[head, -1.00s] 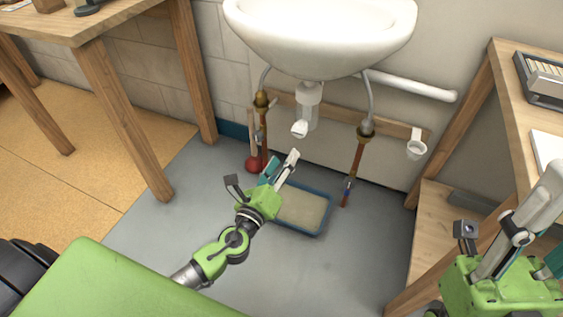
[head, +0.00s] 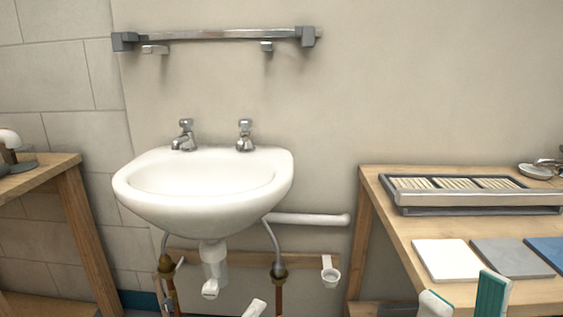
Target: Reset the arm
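My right gripper (head: 464,294) shows at the bottom edge, right of centre, in front of the wooden bench. Its two pale and teal fingertips stand apart with nothing seen between them. Of my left gripper (head: 256,308) only one pale fingertip shows at the bottom edge, below the sink; its other finger and anything between them are out of the picture.
A white sink (head: 203,187) with two taps hangs on the wall, with a white trap (head: 213,265) and pipes below. A metal rail (head: 215,35) is above. The right bench (head: 400,226) holds a slotted tray (head: 470,192) and tiles (head: 447,260). Another wooden table (head: 38,175) stands left.

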